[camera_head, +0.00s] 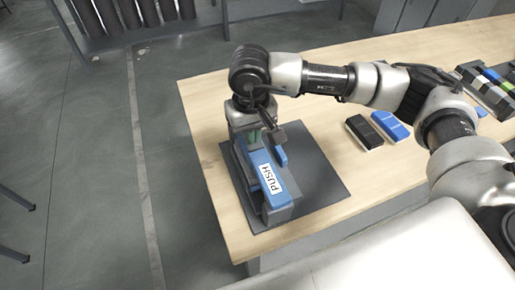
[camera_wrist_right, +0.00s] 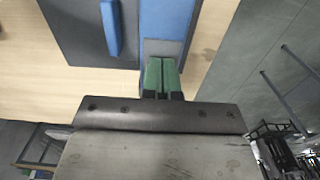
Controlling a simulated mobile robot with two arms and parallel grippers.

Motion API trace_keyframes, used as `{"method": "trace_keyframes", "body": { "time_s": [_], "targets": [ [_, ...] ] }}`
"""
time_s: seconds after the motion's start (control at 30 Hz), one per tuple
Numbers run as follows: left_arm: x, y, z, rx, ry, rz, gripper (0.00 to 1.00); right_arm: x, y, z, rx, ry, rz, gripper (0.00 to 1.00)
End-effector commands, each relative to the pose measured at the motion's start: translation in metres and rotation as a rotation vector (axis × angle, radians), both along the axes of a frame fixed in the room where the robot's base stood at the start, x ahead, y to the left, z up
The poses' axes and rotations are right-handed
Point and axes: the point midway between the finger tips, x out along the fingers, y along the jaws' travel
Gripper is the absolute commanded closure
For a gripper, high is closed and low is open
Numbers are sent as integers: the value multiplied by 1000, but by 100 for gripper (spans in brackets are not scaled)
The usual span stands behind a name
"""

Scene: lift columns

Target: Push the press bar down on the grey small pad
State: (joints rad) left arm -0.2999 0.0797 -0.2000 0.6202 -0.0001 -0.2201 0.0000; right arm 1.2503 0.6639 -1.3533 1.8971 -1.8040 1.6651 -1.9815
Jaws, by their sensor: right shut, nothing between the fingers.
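The press (camera_head: 278,214) stands on a dark mat at the table's left end. Its blue press bar (camera_head: 256,160) carries a white PUSH label (camera_head: 268,178). In the right wrist view the bar (camera_wrist_right: 166,18) ends in a small grey pad (camera_wrist_right: 166,47). My right gripper (camera_head: 253,136) is at the bar's far end, its green fingers pointing down. In the wrist view the shut, empty fingers (camera_wrist_right: 162,72) overlap the edge of the grey pad; I cannot tell whether they touch it. My left gripper is not in view.
A small blue piece (camera_head: 281,155) is beside the bar, over the dark mat (camera_head: 323,176). A black box (camera_head: 364,132) and a blue box (camera_head: 390,125) lie further right on the wooden table (camera_head: 215,100). Several small items (camera_head: 487,88) lie at the far right.

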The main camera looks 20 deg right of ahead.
Motion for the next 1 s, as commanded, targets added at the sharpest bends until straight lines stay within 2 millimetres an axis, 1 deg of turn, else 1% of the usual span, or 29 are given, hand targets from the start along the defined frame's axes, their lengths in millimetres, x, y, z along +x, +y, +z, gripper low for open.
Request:
{"method": "trace_keyframes", "body": {
  "time_s": [0.17, 1.0],
  "targets": [
    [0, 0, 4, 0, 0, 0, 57, 0, 0, 8, -1, -2, -1, 100],
    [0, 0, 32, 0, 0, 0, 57, 0, 0, 83, 1, -1, 0, 100]
  ]
}}
